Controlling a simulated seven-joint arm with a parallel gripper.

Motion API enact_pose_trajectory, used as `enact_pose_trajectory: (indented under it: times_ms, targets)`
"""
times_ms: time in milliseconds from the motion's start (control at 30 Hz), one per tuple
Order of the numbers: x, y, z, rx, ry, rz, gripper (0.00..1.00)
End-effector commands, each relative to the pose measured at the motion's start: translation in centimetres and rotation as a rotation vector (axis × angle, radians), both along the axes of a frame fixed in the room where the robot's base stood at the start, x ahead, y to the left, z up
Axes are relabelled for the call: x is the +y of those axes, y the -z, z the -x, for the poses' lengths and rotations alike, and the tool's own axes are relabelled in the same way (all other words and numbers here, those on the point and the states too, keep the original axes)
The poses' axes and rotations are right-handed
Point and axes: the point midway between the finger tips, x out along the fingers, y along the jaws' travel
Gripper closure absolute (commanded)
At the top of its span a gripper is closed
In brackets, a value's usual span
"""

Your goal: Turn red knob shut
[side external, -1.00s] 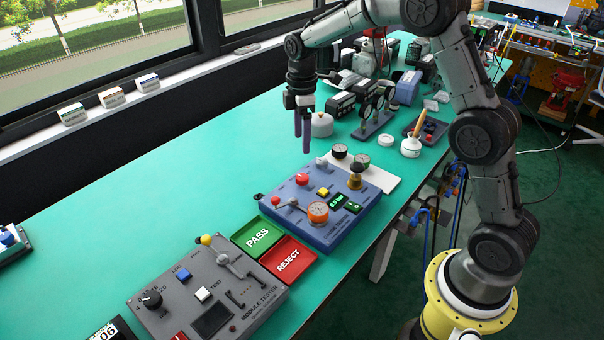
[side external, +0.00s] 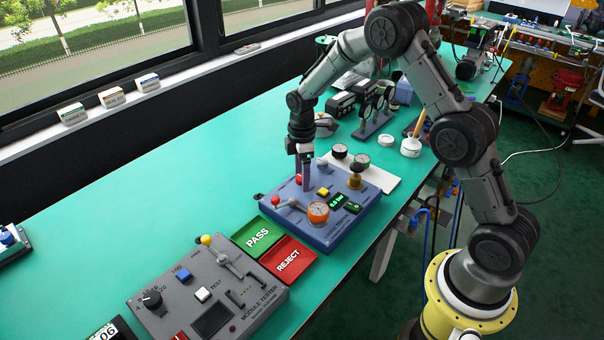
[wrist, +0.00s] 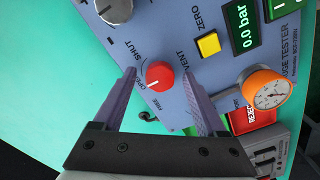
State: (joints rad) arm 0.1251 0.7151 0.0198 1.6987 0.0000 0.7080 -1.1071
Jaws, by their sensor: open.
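The red knob (wrist: 160,75) stands on the blue-grey gauge tester panel (wrist: 180,20), with OPEN and SHUT lettering around it. A short white mark shows on its near side in the wrist view; I cannot tell exactly which label it lines up with. My gripper (wrist: 158,76) is open, with one purple finger on each side of the knob and a gap visible on both sides.
PASS (side external: 257,236) and REJECT (side external: 288,260) trays lie in front.

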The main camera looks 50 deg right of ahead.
Motion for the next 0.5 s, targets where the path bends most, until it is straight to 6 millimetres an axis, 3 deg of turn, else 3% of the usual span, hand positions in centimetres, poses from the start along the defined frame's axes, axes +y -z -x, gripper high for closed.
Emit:
enact_pose_trajectory:
  times_ms: [100, 500]
  targets:
    - [0.01, -0.01, 0.01, 0.000, 0.000, 0.000, 0.26]
    - [0.01, -0.05, 0.01, 0.000, 0.000, 0.000, 0.98]
